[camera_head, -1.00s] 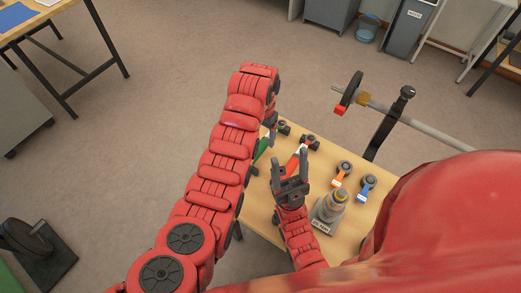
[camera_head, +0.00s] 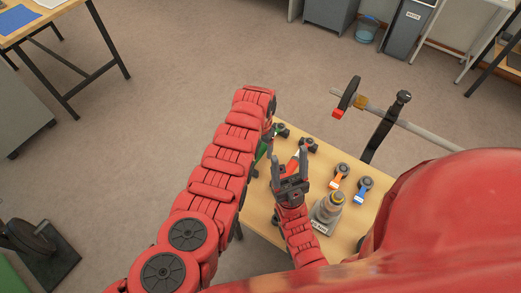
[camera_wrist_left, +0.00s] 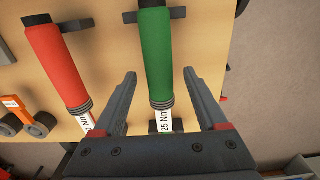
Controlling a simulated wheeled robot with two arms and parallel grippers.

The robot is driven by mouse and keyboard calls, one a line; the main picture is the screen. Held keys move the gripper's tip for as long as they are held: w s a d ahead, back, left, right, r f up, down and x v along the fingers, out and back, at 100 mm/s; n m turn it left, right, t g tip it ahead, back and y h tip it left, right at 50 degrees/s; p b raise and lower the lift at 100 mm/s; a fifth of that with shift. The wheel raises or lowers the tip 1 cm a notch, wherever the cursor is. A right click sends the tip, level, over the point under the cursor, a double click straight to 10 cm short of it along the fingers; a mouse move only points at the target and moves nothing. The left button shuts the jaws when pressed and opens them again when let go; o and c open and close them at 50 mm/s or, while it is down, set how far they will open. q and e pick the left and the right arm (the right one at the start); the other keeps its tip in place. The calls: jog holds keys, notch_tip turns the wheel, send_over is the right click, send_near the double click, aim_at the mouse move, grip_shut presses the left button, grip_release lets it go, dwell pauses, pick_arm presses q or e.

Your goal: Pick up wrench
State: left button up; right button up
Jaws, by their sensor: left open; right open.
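A green-handled wrench (camera_wrist_left: 155,55) with a "25 Nm" label lies on the wooden table. It shows partly behind my left arm in the head view (camera_head: 262,148). My left gripper (camera_wrist_left: 159,74) is open, with the green handle between its fingers in the wrist picture; I see no contact. In the head view this gripper is mostly hidden by its arm. A red-handled wrench (camera_wrist_left: 57,65) lies to the left in the wrist view, also seen in the head view (camera_head: 293,164). My right gripper (camera_head: 289,173) is open and empty over the table.
The table (camera_head: 258,207) also holds an orange tool (camera_head: 337,181), a blue tool (camera_head: 361,193) and a grey cone-shaped piece (camera_head: 328,206) on a labelled base. A barbell-like bar (camera_head: 420,130) on a black stand is beyond the table's right side.

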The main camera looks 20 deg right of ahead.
pick_arm(q)
grip_shut()
jog(key=shift+r, duration=0.1)
dwell(0.6)
jog(key=shift+w+d+r, duration=0.1)
jog(key=shift+r, duration=0.35)
notch_tip(320, 180, up, 8)
jog(key=shift+r+b, duration=0.1)
jog(key=shift+b, duration=0.95)
jog(key=shift+r, duration=0.45)
jog(key=c, duration=0.7)
grip_release()
grip_shut()
jog(key=shift+f, duration=0.15)
